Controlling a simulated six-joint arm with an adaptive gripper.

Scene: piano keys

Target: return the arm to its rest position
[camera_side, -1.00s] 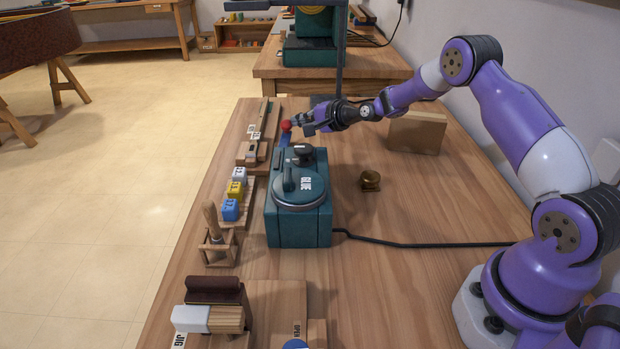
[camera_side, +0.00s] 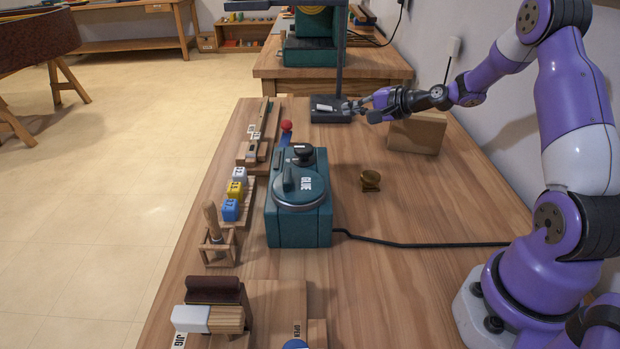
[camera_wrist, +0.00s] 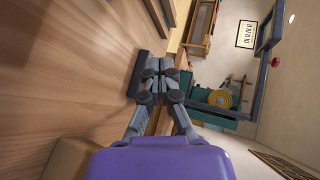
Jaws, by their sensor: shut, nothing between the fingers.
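My gripper (camera_side: 352,108) is in the air over the far part of the bench, in front of the dark stand base and left of the wooden block. In the wrist view my gripper (camera_wrist: 160,66) shows its fingers together with nothing between them. My arm reaches it from the right side of the bench.
The teal glue machine (camera_side: 291,218) stands mid-bench, with a red-knobbed lever (camera_side: 286,127) behind it. A black cable (camera_side: 420,244) crosses the bench. The dark stand (camera_side: 338,60) rises at the back.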

